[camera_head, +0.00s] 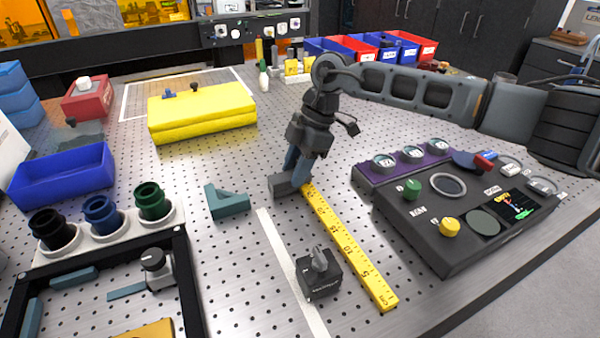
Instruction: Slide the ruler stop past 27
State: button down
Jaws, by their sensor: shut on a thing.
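A yellow ruler (345,245) lies flat on the perforated table, its low numbers at the near end. The numbers rise toward the far end, where the stop covers the scale. The ruler stop (282,187) is a dark grey block at that far end, sticking out to the left of the ruler. My gripper (295,178) comes down from above with its blue-grey fingers shut on the stop. The fingers and stop hide the ruler's markings there, so I cannot read the exact number at the stop.
A black control panel (450,252) with knobs and a screen stands right of the ruler. A black box with a knob (318,280) sits close on its left. A teal angle bracket (228,203) lies left of the stop. A yellow case (200,115) stands farther back.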

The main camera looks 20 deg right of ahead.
jog(key=c, duration=0.7)
grip_release()
jog(key=shift+r, duration=0.1)
jog(key=b+v, duration=0.1)
jog(key=v, duration=0.6)
jog(key=shift+d+r, duration=0.25)
jog(key=shift+r, duration=0.05)
